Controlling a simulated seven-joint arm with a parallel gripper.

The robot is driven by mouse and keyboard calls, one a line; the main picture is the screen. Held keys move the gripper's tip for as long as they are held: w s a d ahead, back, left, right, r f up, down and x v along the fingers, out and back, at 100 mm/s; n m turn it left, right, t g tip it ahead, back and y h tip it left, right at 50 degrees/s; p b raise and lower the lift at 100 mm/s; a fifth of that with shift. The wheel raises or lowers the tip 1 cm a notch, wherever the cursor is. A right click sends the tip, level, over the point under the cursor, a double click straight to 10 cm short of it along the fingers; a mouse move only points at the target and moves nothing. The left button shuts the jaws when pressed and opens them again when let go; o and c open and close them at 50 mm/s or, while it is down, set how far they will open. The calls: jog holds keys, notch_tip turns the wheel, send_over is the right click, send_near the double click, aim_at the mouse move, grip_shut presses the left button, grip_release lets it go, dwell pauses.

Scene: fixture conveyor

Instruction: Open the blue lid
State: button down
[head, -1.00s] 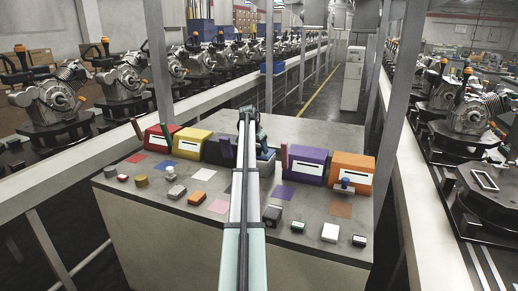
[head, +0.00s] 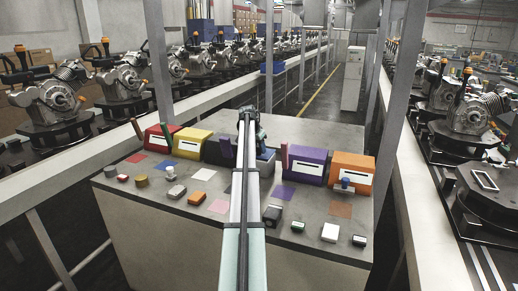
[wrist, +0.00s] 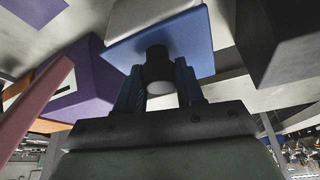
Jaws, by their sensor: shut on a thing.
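A flat square blue lid (wrist: 195,48) shows in the wrist view, with a dark round knob (wrist: 158,72) standing out from its middle. My gripper (wrist: 158,84) is shut on this knob, with a blue finger on each side of it. A white body (wrist: 150,14) shows on the far side of the lid; I cannot tell whether the lid rests on it or is apart from it. In the head view my arm covers the middle of the table, and the blue lid cannot be made out there.
A purple box (head: 307,166) with a raised handle and an orange box (head: 351,174) stand right of my arm. Yellow (head: 193,142) and red (head: 157,138) boxes stand left. Small blocks, including an orange one (head: 197,199) and a white one (head: 330,232), lie on the grey table (head: 310,207).

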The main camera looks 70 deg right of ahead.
jog(key=shift+d+r+y, duration=1.1)
jog(key=shift+r+y, duration=0.1)
jog(key=shift+y, duration=0.2)
jog(key=shift+d+r+y, duration=0.4)
jog(key=shift+y, duration=0.35)
jog(key=shift+d+r+y, duration=0.4)
jog(key=shift+y, duration=0.35)
jog(key=c, duration=0.7)
grip_release()
notch_tip(320, 180, up, 7)
jog(key=d, duration=0.1)
jog(key=shift+w+r, duration=0.15)
jog(key=shift+w, duration=0.2)
